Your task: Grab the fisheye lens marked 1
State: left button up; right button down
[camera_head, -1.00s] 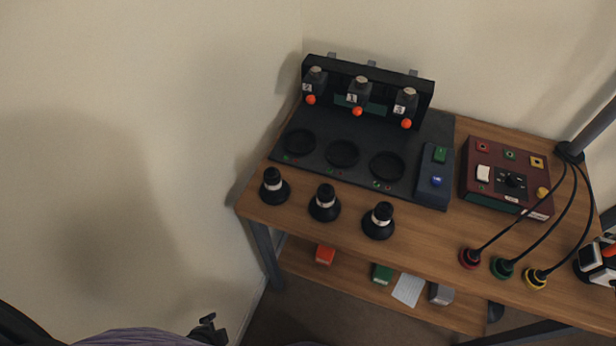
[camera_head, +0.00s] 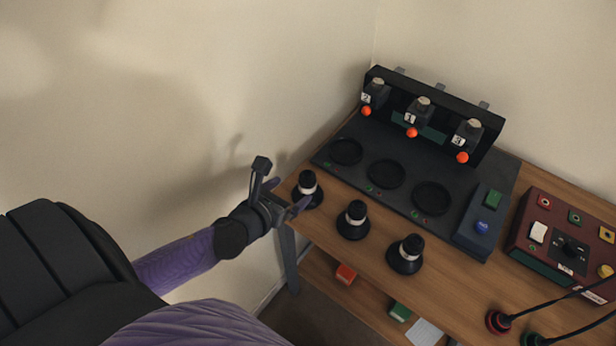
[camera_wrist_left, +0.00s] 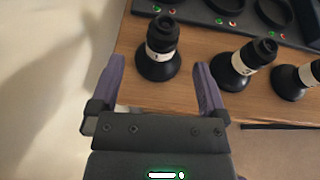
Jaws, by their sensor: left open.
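Three black lenses with white bands stand upright in a row along the front of the wooden table: a left lens (camera_head: 307,187), a middle lens (camera_head: 353,220) and a right lens (camera_head: 406,255). The marks on their bands are too small to read surely. My left gripper (camera_head: 288,196) is open and empty beside the left lens, at the table's left end. In the left wrist view, the left lens (camera_wrist_left: 160,50) stands ahead, between the lines of the two purple fingers (camera_wrist_left: 158,82). The middle lens (camera_wrist_left: 238,64) is just right of the right finger. My right gripper is out of view.
Behind the lenses is a dark station (camera_head: 350,125) with three round recesses and numbered heads with orange balls. A dark red control box (camera_head: 565,235) with cables stands at the right. The wall is close on the left. A lower shelf holds small coloured blocks.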

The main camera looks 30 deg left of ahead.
aim_at(303, 184)
pick_arm(q)
jog(key=b+x, duration=0.2)
jog(key=x, duration=0.5)
jog(key=shift+w+d+f, duration=0.1)
jog(key=shift+d+f, duration=0.05)
jog(key=shift+f, duration=0.15)
jog(key=shift+w, duration=0.15)
jog(key=shift+r, duration=0.1)
jog(key=shift+c, duration=0.2)
grip_shut()
